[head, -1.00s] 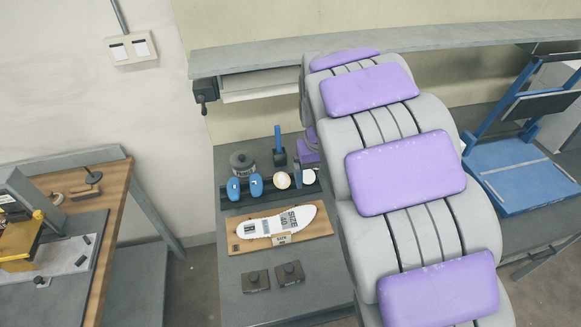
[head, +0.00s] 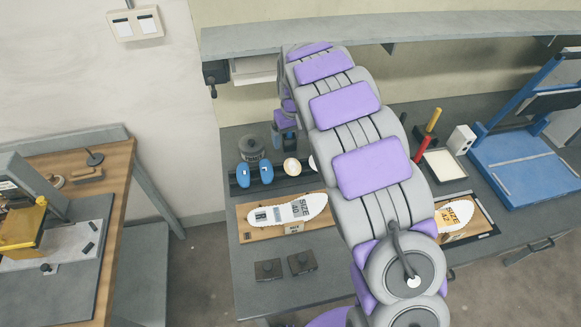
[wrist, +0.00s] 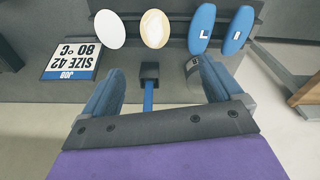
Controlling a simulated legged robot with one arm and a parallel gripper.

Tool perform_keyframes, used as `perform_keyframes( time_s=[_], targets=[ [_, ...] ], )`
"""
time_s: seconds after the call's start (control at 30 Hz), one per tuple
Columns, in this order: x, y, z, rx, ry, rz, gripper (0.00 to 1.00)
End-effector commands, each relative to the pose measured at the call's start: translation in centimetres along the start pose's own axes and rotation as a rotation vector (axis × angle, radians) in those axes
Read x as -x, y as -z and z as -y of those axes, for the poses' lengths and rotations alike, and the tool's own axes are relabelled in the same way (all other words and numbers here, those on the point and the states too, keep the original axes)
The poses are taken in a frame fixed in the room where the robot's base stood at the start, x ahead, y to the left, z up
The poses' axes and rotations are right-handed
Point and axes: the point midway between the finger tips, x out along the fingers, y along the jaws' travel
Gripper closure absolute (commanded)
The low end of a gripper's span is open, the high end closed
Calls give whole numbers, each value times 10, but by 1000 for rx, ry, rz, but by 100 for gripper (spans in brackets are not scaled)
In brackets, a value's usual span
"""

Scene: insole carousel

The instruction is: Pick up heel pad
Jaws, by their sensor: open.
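My gripper (wrist: 160,90) is open and empty in the wrist view, its two blue fingers spread apart. Beyond the fingertips, pads rest in a dark rack (wrist: 270,14): a white oval pad (wrist: 110,29), a cream oval pad (wrist: 155,29) with a tan rim, and blue pads marked L (wrist: 202,29) and R (wrist: 237,30). I cannot tell for certain which is the heel pad. In the head view, the cream pad (head: 291,168) and the blue pads (head: 256,172) show left of my arm. My arm partly hides the white pad (head: 312,163).
A blue-handled tool (wrist: 149,85) stands between the fingers in the wrist view. A round tin (head: 251,148) is behind the rack. A white insole (head: 288,211) lies on a wooden board (head: 258,231). A job sign (wrist: 73,58) shows left.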

Motion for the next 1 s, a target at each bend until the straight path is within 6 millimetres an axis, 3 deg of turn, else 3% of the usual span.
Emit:
perform_keyframes(
  time_s=[0.1, 0.4, 0.67, 1.0],
  targets=[
    [-28, -5, -6, -5, 6, 8, 7],
    [-82, -4, -4, -5, 5, 4, 7],
    [-98, -4, -5, -4, 3, 1, 7],
    [-140, -6, -3, -5, 5, 2, 7]
  ],
)
